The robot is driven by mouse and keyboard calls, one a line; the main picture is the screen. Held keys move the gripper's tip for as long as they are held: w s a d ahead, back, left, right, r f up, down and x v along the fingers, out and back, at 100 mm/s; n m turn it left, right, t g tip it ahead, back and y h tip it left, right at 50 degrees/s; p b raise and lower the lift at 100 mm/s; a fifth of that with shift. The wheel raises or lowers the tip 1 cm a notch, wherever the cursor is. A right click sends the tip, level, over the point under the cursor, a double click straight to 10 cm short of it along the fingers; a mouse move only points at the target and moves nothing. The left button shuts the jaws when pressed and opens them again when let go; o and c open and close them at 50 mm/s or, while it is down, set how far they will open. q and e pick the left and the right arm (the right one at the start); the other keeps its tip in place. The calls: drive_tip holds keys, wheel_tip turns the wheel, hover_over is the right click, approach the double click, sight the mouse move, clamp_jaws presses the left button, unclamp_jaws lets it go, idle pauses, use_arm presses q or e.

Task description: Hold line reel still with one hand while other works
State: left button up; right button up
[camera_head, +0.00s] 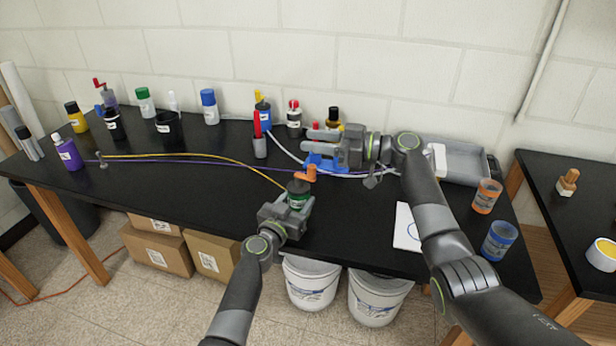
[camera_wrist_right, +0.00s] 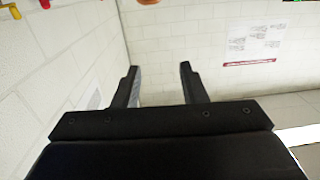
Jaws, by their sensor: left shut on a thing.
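A line reel with a green body (camera_head: 298,196) and an orange top piece (camera_head: 307,174) stands near the front edge of the black table. My left gripper (camera_head: 295,204) is shut on its body. A yellow line (camera_head: 210,156) runs from near the reel toward a small metal post (camera_head: 102,160) at the left. My right gripper (camera_head: 318,141) is above a blue stand (camera_head: 324,163), behind and apart from the reel. In the right wrist view its two fingers (camera_wrist_right: 159,88) are spread with nothing between them; that view shows mostly wall.
Several bottles, a purple one (camera_head: 68,153) among them, stand along the left and back of the black table (camera_head: 190,215). A grey tray (camera_head: 465,165), an orange cup (camera_head: 486,196) and a blue cup (camera_head: 498,241) are at the right. The front left tabletop is clear.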

sight(315, 170)
drive_tip(key=s+d+f+m+t+h, duration=0.4)
drive_tip(key=s+d+f+m+t, duration=0.1)
drive_tip(key=s+d+f+t, duration=0.25)
drive_tip(key=shift+g, duration=0.25)
drive_tip(key=x, duration=1.1)
drive_tip(key=shift+w+a, duration=0.15)
drive_tip(key=shift+w, duration=0.05)
clamp_jaws()
